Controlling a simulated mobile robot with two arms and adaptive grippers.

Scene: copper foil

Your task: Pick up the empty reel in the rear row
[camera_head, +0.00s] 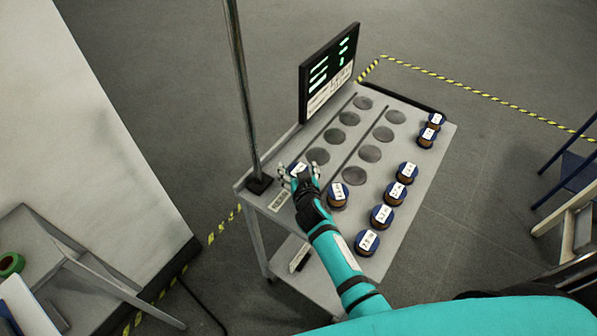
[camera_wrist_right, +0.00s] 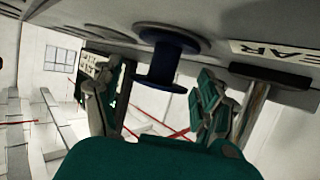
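The empty reel (camera_wrist_right: 168,62), dark blue with no copper visible on it, is in the right wrist view, attached to the grey table surface in this tilted picture. In the head view its white-labelled top (camera_head: 297,169) shows at the near left end of the rear row, partly hidden by my right gripper (camera_head: 299,177). In the right wrist view my right gripper (camera_wrist_right: 158,100) is open, its fingers spread on either side of the reel, with gaps visible. My left gripper is not in view.
Copper-wound reels, such as one close by (camera_head: 337,195), stand in the front row and middle of the grey table (camera_head: 345,232). Empty round spots (camera_head: 349,118) fill the rest. A pole (camera_head: 243,90) and a screen (camera_head: 329,73) stand at the table's rear edge.

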